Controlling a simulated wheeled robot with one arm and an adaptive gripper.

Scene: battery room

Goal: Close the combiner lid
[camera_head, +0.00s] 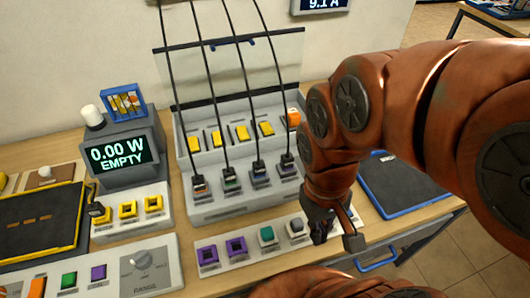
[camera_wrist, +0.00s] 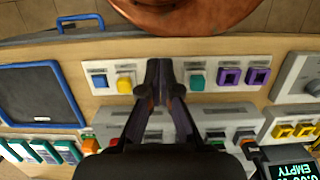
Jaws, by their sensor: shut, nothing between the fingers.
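The combiner (camera_head: 230,205) is a grey stepped box on the bench, with a row of yellow switches and several plugged black cables. Its lid (camera_head: 262,68) looks like the clear panel with a dark lower strip, standing raised along the box's back edge. The cables pass up in front of the lid. My gripper (camera_head: 336,238) points down over the front button strip, to the right and in front of the combiner, apart from the lid. In the wrist view my gripper (camera_wrist: 160,78) has its fingertips together with nothing between them. Part of the combiner shows behind the fingers; the lid is not clear there.
The front strip (camera_head: 215,270) carries purple sockets and coloured buttons. A meter (camera_head: 122,153) reading 0.00 W EMPTY stands left of the combiner. A blue-edged dark tray (camera_head: 405,183) lies to the right. My arm covers the combiner's right side.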

